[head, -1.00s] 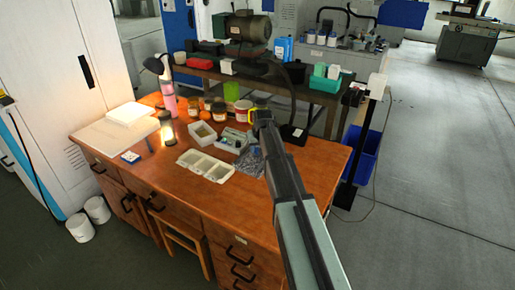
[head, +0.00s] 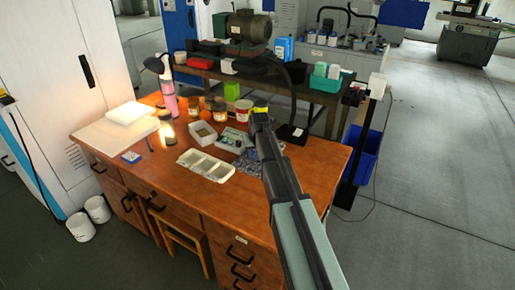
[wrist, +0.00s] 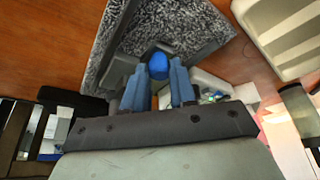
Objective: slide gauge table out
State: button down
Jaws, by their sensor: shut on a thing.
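A grey speckled plate (wrist: 163,30), apparently the gauge table, lies on the brown desk; a corner of it (head: 246,159) shows left of my arm in the head view. A small blue knob (wrist: 158,65) sits at the plate in the wrist view. My gripper (wrist: 158,78) has its two blue fingers on either side of this knob and is shut on it. In the head view my arm hides the fingers and much of the plate.
A white tray (head: 206,165) with compartments lies on the desk (head: 285,208) to the left. Jars (head: 219,110), a glowing lamp (head: 168,133) and a grey boxed item (head: 231,142) stand nearby. The desk's right front is clear.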

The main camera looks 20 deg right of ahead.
jog(key=s+a, duration=0.5)
jog(key=c, duration=1)
grip_release()
jog(key=shift+o, duration=0.5)
jog(key=shift+r, duration=0.1)
jog(key=v, duration=1.3)
jog(key=shift+r, duration=0.3)
jog(key=shift+s, duration=0.1)
